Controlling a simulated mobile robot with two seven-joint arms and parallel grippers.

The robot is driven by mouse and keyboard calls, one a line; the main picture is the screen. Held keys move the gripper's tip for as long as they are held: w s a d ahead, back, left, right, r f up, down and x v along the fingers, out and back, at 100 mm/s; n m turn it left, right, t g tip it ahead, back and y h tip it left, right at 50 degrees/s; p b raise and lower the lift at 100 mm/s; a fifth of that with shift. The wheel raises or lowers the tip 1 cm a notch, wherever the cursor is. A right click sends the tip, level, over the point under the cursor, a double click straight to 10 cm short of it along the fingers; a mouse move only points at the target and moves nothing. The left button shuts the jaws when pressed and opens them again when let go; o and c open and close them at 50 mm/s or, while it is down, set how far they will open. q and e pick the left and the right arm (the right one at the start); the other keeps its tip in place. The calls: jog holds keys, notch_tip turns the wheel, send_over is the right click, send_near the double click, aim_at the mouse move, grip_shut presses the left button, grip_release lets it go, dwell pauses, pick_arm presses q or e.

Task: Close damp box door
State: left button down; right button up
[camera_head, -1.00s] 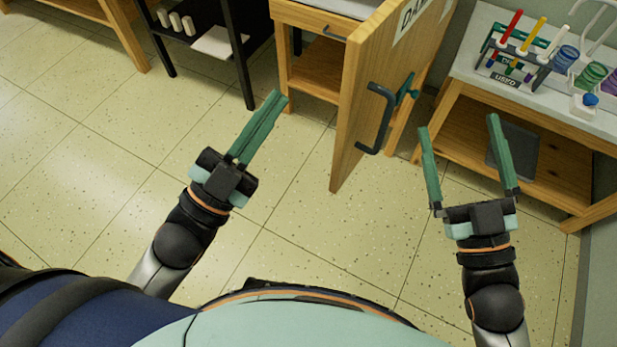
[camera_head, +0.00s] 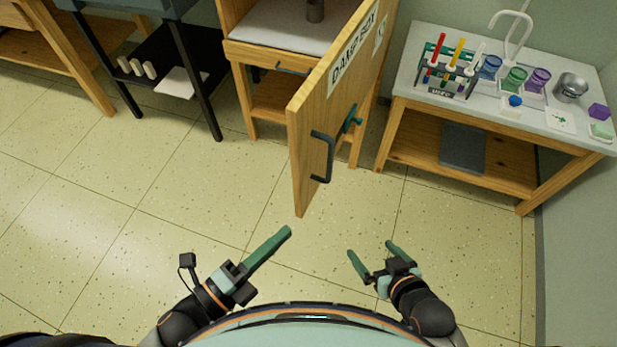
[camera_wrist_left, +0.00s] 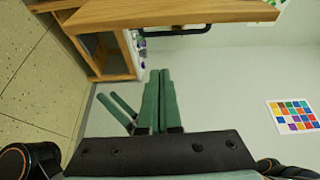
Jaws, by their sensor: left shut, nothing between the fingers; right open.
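The damp box door (camera_head: 343,84) is a wooden panel labelled "DAMP BOX" in the head view. It stands swung open toward me from a wooden cabinet (camera_head: 262,55). A dark bar handle (camera_head: 324,158) and a green latch (camera_head: 352,119) are on its right face. My left gripper (camera_head: 287,231) is shut and empty, in front of the door's lower edge and apart from it. My right gripper (camera_head: 370,247) is open and empty, to the right of the left one. In the left wrist view, the door (camera_wrist_left: 165,14) crosses the top and the shut left fingers (camera_wrist_left: 160,75) point toward it.
A table (camera_head: 408,85) with a tube rack (camera_head: 447,72), jars and a metal cup (camera_head: 571,87) stands at the right. A black shelf (camera_head: 205,100) stands at the left. The tiled floor (camera_head: 180,215) before the door is clear.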

pick_arm(q)
send_over(297, 198)
jog(key=s, duration=0.3)
jog(key=shift+w+d+f, duration=0.1)
jog(key=shift+d+f, duration=0.05)
jog(key=shift+d, duration=0.1)
dwell(0.4)
